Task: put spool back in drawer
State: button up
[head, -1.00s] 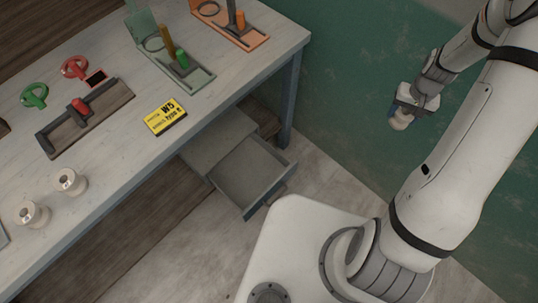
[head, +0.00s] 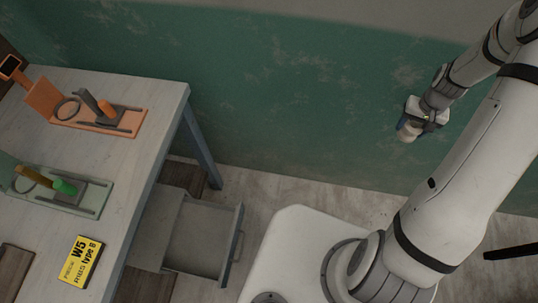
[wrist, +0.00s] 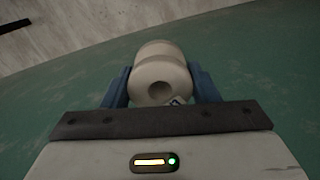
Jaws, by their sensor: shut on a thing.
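My gripper (head: 405,125) is raised on the right of the head view, in front of the green wall and well apart from the table. In the wrist view its blue fingers (wrist: 162,92) are shut on a cream spool (wrist: 160,72), one on each side. The spool's round end with a dark central hole faces the wrist camera. The spool also shows, small, in the head view (head: 406,134). The drawer (head: 203,243) under the table is pulled open, and the visible part of its inside looks empty. My gripper is to the right of the drawer and apart from it.
The table (head: 150,165) holds an orange fixture (head: 125,126), a pale green fixture (head: 92,203) and a yellow W5 sign (head: 82,262). A blue table leg (head: 200,150) stands behind the drawer. Some floor shows beyond the drawer.

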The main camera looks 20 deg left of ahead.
aim_at(211, 241)
jog(key=u, duration=0.1)
jog(key=k, duration=1.65)
jog(key=u, duration=0.85)
jog(key=i, duration=0.7)
jog(key=u, duration=0.05)
